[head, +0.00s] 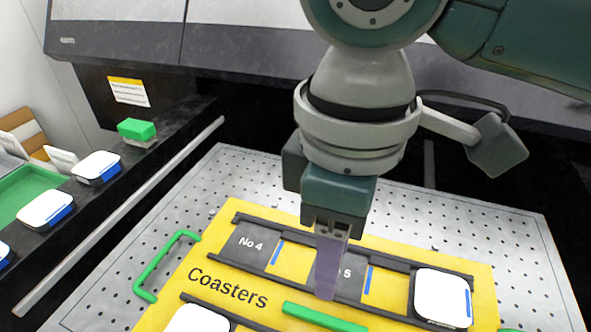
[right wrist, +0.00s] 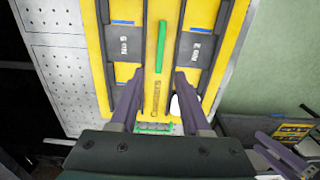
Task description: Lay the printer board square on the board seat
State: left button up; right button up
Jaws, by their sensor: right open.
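The yellow board marked "Coasters" (head: 262,210), which I take as the printer board, lies over the perforated grey plate (head: 455,222), seemingly the board seat. I cannot tell whether it is quite square there. A green bar handle (head: 325,317) runs along the board's middle and shows in the right wrist view (right wrist: 161,45). A green bracket (head: 142,279) stands by the board's left edge. My right gripper (head: 326,288) is open above the board near "No 5"; its empty fingers (right wrist: 158,102) straddle the handle's line. Purple finger-like parts, probably my left gripper (right wrist: 287,154), show at lower right in the wrist view.
The board bears dark slotted rails and white coasters (head: 441,292). At left a dark ledge carries white-topped blue blocks (head: 95,165) and a green block (head: 137,130). A pale rail (head: 120,215) runs before it. A large machine housing (head: 120,35) overhangs the back.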

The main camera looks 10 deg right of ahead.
jog(key=s+a+f+m+t+y, duration=0.1)
jog(key=s+a+m+t+y, duration=0.1)
jog(key=s+a+m+y, duration=0.25)
jog(key=s+d+f+m+h, duration=0.1)
jog(key=s+d+m+h, duration=0.1)
jog(key=s+d, duration=0.2)
jog(key=s+d+m+t+h, duration=0.1)
jog(key=s+d+m+h, duration=0.1)
jog(key=d, duration=0.8)
jog(key=shift+s+f+m+t, duration=0.3)
jog(key=shift+s+f+m, duration=0.05)
jog(key=shift+s, duration=0.55)
jog(key=shift+r, duration=0.1)
